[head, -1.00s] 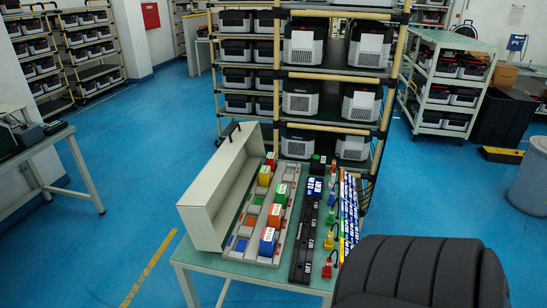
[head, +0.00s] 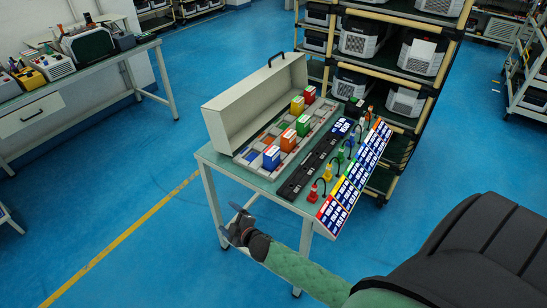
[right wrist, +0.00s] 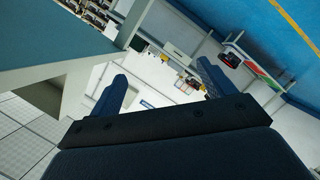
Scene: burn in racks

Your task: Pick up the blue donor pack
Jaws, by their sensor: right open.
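The blue donor pack (head: 271,158), a small block with a white label, stands upright at the near end of the grey slotted tray (head: 262,176) on the table in the head view. A green pack (head: 303,125), an orange pack (head: 288,140), a yellow pack (head: 297,106) and a red pack (head: 309,95) stand farther back in it. My right gripper (head: 231,225) is open and empty, in front of the table's near left edge and apart from the packs. Its two fingers (right wrist: 162,80) show spread in the right wrist view. My left gripper is out of view.
An open beige case (head: 225,128) stands along the tray's left side. Right of the tray lie a black strip (head: 312,162), several coloured tagged pieces and a sloped label board (head: 355,175). A loaded rack (head: 385,85) stands behind.

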